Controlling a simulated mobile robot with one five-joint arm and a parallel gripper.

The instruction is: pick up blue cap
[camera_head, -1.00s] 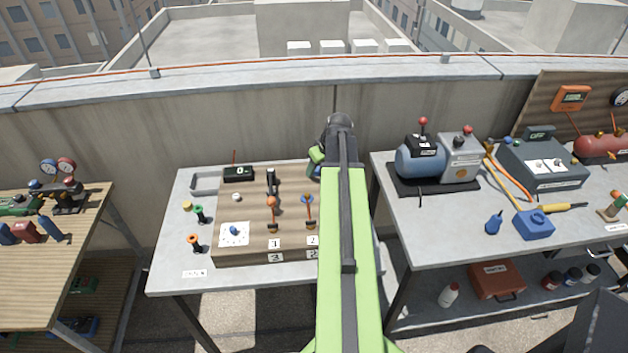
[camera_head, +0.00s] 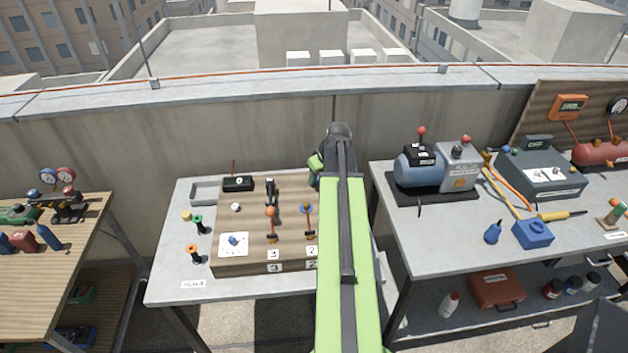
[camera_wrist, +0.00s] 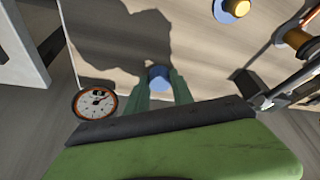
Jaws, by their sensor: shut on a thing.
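In the wrist view the blue cap (camera_wrist: 158,72) is between the tips of my gripper's two green fingers (camera_wrist: 160,84). My gripper is shut on it, close above the wooden board. Only the far side of the cap shows past the fingers. In the head view my arm hides the fingertips and this cap.
Metal fittings (camera_wrist: 262,95) are close on the right. The board (camera_head: 290,185) lies on a grey table (camera_head: 165,270).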

